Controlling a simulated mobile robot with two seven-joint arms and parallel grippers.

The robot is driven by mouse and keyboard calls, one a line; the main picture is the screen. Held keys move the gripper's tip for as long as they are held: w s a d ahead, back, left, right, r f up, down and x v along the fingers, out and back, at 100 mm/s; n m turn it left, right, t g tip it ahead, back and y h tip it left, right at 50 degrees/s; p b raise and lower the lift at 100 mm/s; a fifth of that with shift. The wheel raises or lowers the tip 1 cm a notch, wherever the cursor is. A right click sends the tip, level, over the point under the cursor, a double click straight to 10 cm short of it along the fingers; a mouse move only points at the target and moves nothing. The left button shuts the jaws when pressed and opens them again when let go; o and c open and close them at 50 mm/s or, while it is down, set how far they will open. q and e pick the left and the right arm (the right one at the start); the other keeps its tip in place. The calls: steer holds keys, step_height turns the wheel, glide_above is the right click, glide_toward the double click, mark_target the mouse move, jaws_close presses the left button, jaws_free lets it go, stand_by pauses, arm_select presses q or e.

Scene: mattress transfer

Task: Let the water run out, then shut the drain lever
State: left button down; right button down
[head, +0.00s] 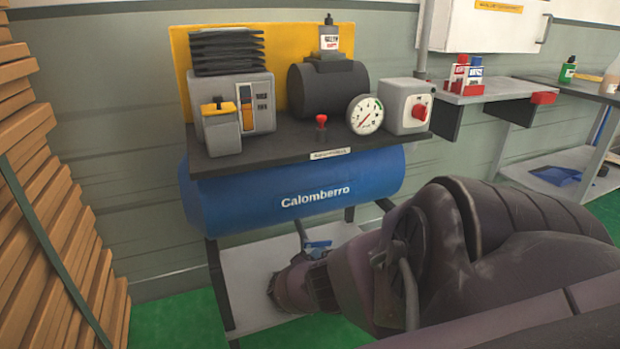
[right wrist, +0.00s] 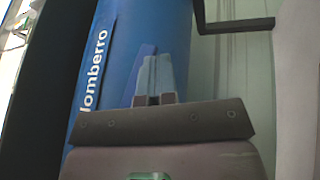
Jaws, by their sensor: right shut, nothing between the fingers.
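The blue tank (head: 300,190) of the compressor lies across the middle of the head view; it also shows in the right wrist view (right wrist: 100,85), turned on its side. Under it, a grey rod (head: 302,233) and a small blue-and-grey part (head: 318,246) show just above my right arm. I cannot tell whether either is the drain lever or part of my gripper. My right gripper (right wrist: 157,62) is shut and empty, its fingers in front of the tank's lower side. In the head view its fingers are not clear behind my arm. No running water is visible. My left gripper is out of view.
A pressure gauge (head: 365,115), a grey box with a red knob (head: 417,111) and a motor (head: 328,88) stand on the tank's top plate. Dark legs (head: 221,285) hold the tank over a pale base (head: 258,275). Stacked wooden boards (head: 40,200) stand left.

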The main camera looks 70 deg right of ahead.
arm_select(q)
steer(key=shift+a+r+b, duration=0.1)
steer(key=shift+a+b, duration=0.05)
steer(key=shift+b, duration=0.25)
arm_select(e)
steer(key=shift+s+d+r+n+h, duration=0.25)
steer(key=shift+n+h, duration=0.25)
steer(key=shift+h, duration=0.3)
steer(key=shift+r, duration=0.1)
steer(key=shift+a, duration=0.1)
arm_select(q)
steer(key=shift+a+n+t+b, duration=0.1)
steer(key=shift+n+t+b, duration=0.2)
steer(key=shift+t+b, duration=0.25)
arm_select(e)
steer(key=v, duration=1)
steer(key=shift+a+f, duration=0.25)
steer(key=shift+a, duration=0.05)
steer(key=shift+w, duration=0.15)
